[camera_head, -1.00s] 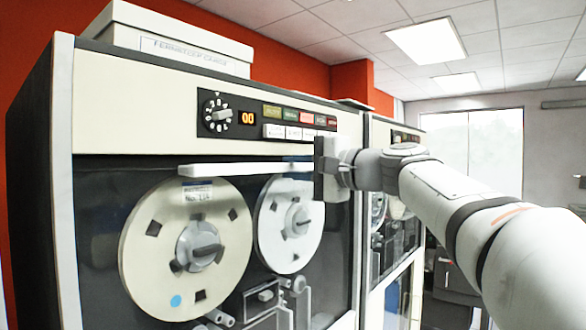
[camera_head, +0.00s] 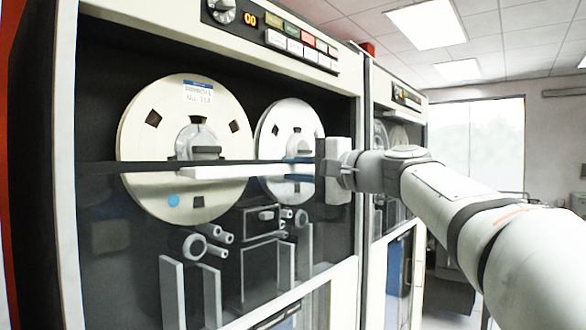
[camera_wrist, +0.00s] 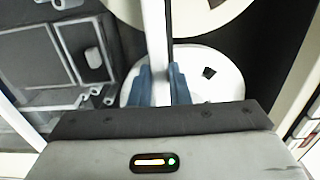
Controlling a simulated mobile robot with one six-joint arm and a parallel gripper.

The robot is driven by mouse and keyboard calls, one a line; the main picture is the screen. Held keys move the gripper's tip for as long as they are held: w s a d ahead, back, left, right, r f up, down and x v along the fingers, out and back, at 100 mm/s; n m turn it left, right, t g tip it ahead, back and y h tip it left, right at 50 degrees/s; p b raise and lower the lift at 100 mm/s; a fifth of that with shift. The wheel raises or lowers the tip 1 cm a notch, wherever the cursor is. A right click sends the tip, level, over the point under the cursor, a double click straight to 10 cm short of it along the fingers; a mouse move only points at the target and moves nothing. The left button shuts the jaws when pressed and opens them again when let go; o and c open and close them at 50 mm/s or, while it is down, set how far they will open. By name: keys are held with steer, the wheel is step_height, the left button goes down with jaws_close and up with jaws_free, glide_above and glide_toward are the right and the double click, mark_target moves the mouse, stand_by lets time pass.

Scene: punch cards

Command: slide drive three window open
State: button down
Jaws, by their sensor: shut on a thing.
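The near tape drive (camera_head: 345,100) has a dark clear window (camera_head: 115,245) whose top edge crosses in front of two tape reels. A long white handle bar (camera_head: 240,172) runs along that edge. The window is part-way down, with the upper halves of the large reel (camera_head: 150,105) and the small reel (camera_head: 275,120) uncovered. My gripper (camera_head: 322,165) is at the right end of the bar. In the wrist view its blue fingers (camera_wrist: 160,85) are closed around the bar (camera_wrist: 156,35).
A control panel (camera_head: 270,32) with a dial and coloured buttons sits above the reels. A second tape drive (camera_head: 400,150) stands to the right, behind my gripper. A bright room window (camera_head: 475,145) is farther back.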

step_height(320, 180, down, 26)
steer(key=b, duration=2.1)
steer(key=shift+b, duration=0.4)
steer(key=shift+r, duration=0.15)
steer(key=c, duration=1.6)
jaws_free()
steer(key=shift+d, duration=0.15)
steer(key=shift+c, duration=0.2)
steer(key=shift+o, duration=1.4)
steer(key=shift+s, duration=0.1)
steer(key=p+v, duration=0.1)
steer(key=v, duration=0.6)
steer(key=shift+s+d, duration=0.2)
steer(key=shift+d, duration=0.1)
steer(key=shift+p, duration=0.4)
